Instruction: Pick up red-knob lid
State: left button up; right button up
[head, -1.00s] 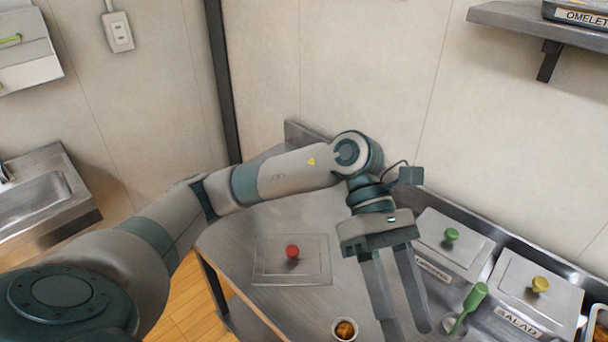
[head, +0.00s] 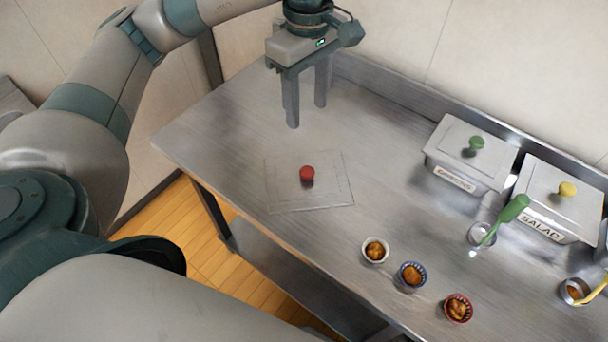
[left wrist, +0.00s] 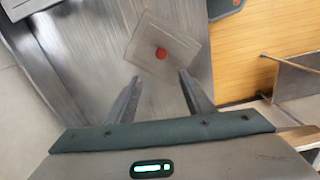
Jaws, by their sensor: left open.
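The red-knob lid (head: 330,190) is a flat grey metal plate lying on the steel table, with a round red knob (head: 307,174) at its middle. My left gripper (head: 306,115) is open and empty, above the table behind the lid in the head view, apart from it. In the left wrist view the lid (left wrist: 180,56) lies beyond the open fingertips (left wrist: 160,80), with its knob roughly in line with the gap between them. My right gripper is not in view.
Two lidded containers, one with a green knob (head: 476,142) and one with a yellow knob (head: 567,188), stand at the table's back right. Small food cups, including a white one (head: 376,250), line the front. The steel table (head: 235,125) is clear around the lid.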

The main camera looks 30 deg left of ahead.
pick_arm(q)
jog(key=p, duration=0.2)
send_over(307, 170)
jog(key=f, duration=1.2)
jog(key=shift+w+a, duration=0.2)
jog(key=shift+f, duration=0.35)
jog(key=shift+s+d+f+p, duration=0.1)
jog(key=shift+f+p, duration=0.15)
jog(key=shift+p, duration=0.15)
jog(key=f, duration=0.1)
jog(key=f+p, duration=0.1)
jog(key=f, duration=0.1)
jog(key=shift+s+d, duration=0.15)
jog(key=shift+s, duration=0.1)
jog(key=shift+w+f+p, duration=0.1)
jog(key=shift+f+p, duration=0.2)
jog(key=shift+f, duration=0.35)
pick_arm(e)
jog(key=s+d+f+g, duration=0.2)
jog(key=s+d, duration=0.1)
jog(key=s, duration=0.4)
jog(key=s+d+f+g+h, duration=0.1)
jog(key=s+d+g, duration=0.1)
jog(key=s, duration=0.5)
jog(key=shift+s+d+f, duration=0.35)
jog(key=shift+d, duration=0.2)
